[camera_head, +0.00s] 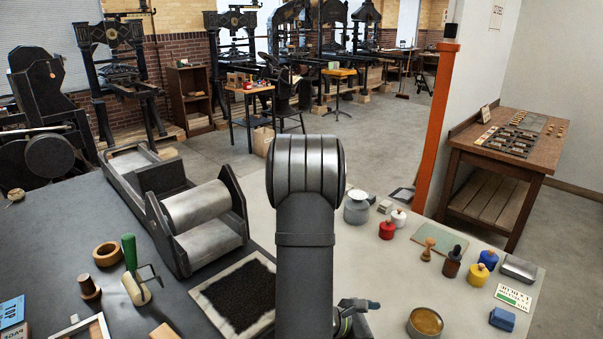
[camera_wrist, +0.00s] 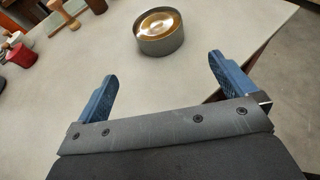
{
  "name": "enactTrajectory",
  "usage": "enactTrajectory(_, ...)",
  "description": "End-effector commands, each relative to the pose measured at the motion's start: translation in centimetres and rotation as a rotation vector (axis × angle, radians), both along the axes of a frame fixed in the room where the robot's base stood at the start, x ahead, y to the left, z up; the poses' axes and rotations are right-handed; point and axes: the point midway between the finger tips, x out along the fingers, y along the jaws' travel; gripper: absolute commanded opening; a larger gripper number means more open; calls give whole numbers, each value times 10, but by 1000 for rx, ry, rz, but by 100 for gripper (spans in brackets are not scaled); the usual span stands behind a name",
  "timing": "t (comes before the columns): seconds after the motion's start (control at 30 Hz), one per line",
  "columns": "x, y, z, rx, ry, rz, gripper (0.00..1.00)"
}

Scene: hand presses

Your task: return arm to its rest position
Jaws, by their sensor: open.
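My arm rises through the middle of the head view, and my gripper (camera_head: 357,306) shows only partly at its lower right, above the pale table. In the wrist view my gripper (camera_wrist: 162,78) is open, its two blue fingers wide apart with nothing between them. A round grey tin of amber contents (camera_wrist: 160,32) stands on the table beyond the fingertips, apart from them. The same tin (camera_head: 425,323) is at the bottom right of the head view, right of my gripper.
The dark ink slab (camera_head: 240,296), roller press (camera_head: 198,212) and green-handled brayer (camera_head: 133,268) lie left of my arm. Red (camera_head: 387,230), yellow (camera_head: 487,260) and blue (camera_head: 503,318) containers stand on the right. The pale table (camera_head: 385,285) is clear between my gripper and those containers.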

Motion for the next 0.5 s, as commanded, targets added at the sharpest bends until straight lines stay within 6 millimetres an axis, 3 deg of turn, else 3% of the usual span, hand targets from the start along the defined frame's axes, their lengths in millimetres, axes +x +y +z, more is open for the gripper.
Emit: enactTrajectory(0.5, 14, -71, -30, 1, 1, -5, 100)
